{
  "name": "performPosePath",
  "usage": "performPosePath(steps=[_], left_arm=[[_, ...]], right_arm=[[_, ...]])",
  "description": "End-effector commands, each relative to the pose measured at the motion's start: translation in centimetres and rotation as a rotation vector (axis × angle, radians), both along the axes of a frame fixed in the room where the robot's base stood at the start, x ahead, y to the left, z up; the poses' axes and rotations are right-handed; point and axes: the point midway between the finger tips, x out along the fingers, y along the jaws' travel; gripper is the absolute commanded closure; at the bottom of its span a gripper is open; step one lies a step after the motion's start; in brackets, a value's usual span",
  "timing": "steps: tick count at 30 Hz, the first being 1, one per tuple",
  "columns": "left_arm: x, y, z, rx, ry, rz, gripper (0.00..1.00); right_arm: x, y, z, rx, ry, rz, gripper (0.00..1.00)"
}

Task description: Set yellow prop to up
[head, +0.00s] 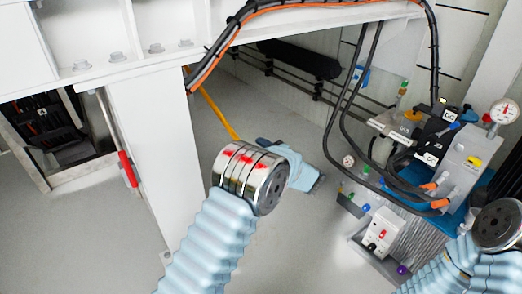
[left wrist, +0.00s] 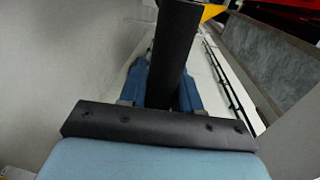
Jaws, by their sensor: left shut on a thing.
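The yellow prop (head: 213,112) is a thin slanted rod left of centre in the head view. Its upper part passes behind the cables under the white frame, and its lower end is beside my left gripper (head: 257,141). My left gripper is shut on the prop near this lower end; the metal wrist partly hides the hold. In the left wrist view a yellow piece (left wrist: 212,11) shows at the top edge, beyond the blue fingers. A black bar covers the fingertips there. My right gripper is out of view; only part of my right arm shows at lower right.
A white frame (head: 145,130) with bolts stands at left, with a red-handled rod (head: 127,168) beside it. Black and orange cables (head: 335,105) hang near the equipment with a pressure gauge (head: 504,111) at right. Grey floor (head: 235,100) lies open behind the left gripper.

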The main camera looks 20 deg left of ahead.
Motion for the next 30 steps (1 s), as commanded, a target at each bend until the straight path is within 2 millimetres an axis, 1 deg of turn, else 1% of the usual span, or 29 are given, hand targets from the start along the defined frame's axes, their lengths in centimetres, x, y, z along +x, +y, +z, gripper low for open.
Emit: performPosePath(steps=[1,2,6,8,9,12,18,21,24,30], left_arm=[[-0.3,-0.5,2.6,-0.023,0.008,-0.001,1.0],[-0.5,-0.8,3.6,-0.037,0.021,-0.002,1.0],[-1.3,-1.8,8.7,-0.115,0.079,-0.002,1.0],[-1.6,-2.2,10.9,-0.149,0.106,-0.002,1.0],[-1.7,-2.3,12.3,-0.172,0.123,-0.002,1.0],[-2.0,-2.7,15.5,-0.219,0.163,-0.002,1.0],[-2.1,-2.8,20.9,-0.212,0.16,-0.001,1.0],[-2.0,-2.7,22.7,-0.211,0.162,-0.003,1.0],[-1.9,-2.6,24.0,-0.211,0.162,-0.002,1.0],[-1.8,-2.4,25.2,-0.209,0.161,-0.002,1.0]], right_arm=[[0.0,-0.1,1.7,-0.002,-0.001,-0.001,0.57],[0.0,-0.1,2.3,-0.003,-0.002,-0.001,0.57],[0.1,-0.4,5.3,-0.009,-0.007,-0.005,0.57],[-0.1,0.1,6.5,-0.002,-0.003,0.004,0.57],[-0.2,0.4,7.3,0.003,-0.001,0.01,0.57],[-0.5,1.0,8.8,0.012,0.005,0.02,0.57],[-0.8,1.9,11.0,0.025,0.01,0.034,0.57],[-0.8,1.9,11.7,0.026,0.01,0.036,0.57],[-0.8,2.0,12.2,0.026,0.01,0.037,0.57],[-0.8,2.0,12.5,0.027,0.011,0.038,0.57]])
